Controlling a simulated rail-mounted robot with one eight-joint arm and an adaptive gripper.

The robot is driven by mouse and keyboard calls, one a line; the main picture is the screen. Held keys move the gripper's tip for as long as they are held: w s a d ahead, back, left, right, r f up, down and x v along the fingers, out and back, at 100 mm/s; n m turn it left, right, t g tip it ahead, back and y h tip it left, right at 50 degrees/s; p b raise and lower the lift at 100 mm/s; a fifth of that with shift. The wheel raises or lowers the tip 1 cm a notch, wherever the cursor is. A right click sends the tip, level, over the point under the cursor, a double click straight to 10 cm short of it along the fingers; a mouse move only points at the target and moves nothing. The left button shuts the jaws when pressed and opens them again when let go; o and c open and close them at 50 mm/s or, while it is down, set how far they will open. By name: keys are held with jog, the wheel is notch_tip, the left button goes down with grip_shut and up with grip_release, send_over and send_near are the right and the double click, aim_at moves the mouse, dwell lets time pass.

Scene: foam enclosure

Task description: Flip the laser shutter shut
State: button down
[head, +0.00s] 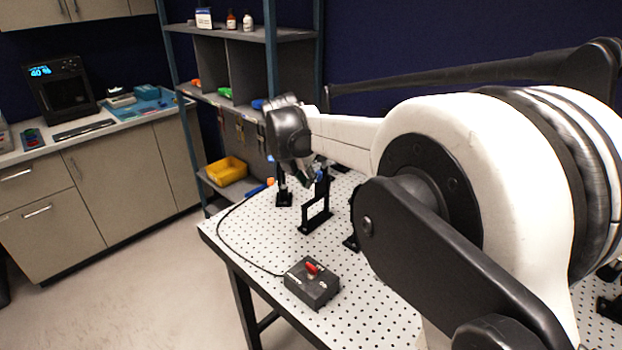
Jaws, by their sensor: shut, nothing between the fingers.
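On the white perforated table stands a black upright frame (316,207) on a flat foot; it looks like the laser shutter mount, though I cannot tell its flap position. A small blue part (320,174) shows near its top. My gripper (306,179) points down just left of and close to the frame's top; it is shut and empty. Its fingertips are small and dark, and I cannot tell whether they touch the frame. A black control box (311,284) with a red toggle (312,267) sits near the table's front edge.
A black post (284,193) stands left of the frame. A black cable (226,246) loops from the box along the left edge towards a blue-and-orange piece (261,187). My arm hides much of the table's right side. Shelves with a yellow bin (226,171) stand behind.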

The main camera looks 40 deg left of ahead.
jog(key=v, duration=1)
jog(key=w+d+r+m+t, duration=0.1)
jog(key=w+d+r+m, duration=0.25)
jog(key=d, duration=0.35)
jog(key=w+d+r+m, duration=0.25)
jog(key=w+d, duration=0.25)
jog(key=d, duration=0.3)
jog(key=s+d+r+m+b, duration=0.15)
jog(key=d+m, duration=0.75)
jog(key=d, duration=1)
jog(key=s+d+f+m, duration=0.2)
jog(key=s+d+m, duration=0.35)
jog(key=d, duration=0.35)
jog(key=s+d+f+m, duration=0.2)
jog(key=s+d+m, duration=0.35)
jog(key=d, duration=0.45)
jog(key=s+d+f+m+t+b, duration=0.1)
jog(key=s+d+f+m+b, duration=0.1)
jog(key=s+d+f+m, duration=0.8)
jog(key=s+d+f, duration=0.1)
jog(key=s, duration=0.3)
jog(key=shift+s+m+t, duration=0.2)
jog(key=shift+m+t, duration=0.1)
jog(key=shift+t, duration=0.1)
